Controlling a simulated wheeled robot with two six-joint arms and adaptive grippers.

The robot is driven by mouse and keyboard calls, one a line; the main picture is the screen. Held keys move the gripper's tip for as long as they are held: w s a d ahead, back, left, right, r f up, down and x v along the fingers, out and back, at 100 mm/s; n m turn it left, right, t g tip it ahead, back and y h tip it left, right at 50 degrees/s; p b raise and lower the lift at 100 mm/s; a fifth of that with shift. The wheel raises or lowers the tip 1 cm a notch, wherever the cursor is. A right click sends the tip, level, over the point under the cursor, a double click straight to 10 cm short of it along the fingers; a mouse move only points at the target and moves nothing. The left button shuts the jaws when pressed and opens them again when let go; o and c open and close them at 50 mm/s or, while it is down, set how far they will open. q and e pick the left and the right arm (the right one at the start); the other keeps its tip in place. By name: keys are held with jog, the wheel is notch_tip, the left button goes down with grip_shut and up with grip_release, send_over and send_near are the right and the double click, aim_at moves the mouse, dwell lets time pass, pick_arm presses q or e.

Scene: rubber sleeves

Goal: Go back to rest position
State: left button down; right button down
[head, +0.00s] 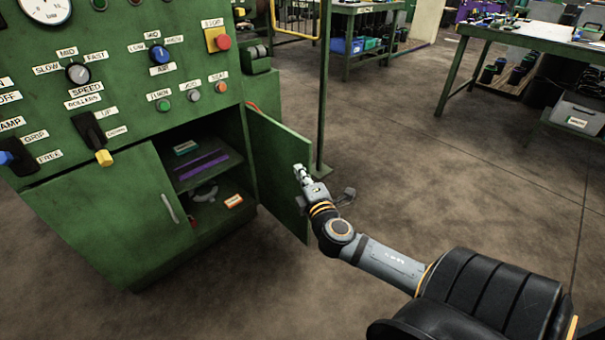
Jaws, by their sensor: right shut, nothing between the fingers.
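My right gripper (301,174) is shut and empty. It is in front of the open right door (279,172) of the green machine cabinet, near the door's outer edge. I cannot tell whether it touches the door. My right arm reaches in from the lower right. My left gripper is not in view.
The green control machine (115,120) fills the left side, with knobs, levers and buttons. Its left door (105,225) is shut. The open compartment holds small items on a shelf (205,170). Workbenches (535,40) stand at the back right. Open concrete floor lies between.

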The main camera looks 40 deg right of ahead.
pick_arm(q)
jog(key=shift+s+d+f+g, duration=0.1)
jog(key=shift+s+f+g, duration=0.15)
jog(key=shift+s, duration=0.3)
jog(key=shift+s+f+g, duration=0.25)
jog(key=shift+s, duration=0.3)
pick_arm(e)
jog(key=shift+s+a, duration=0.15)
jog(key=shift+s, duration=0.5)
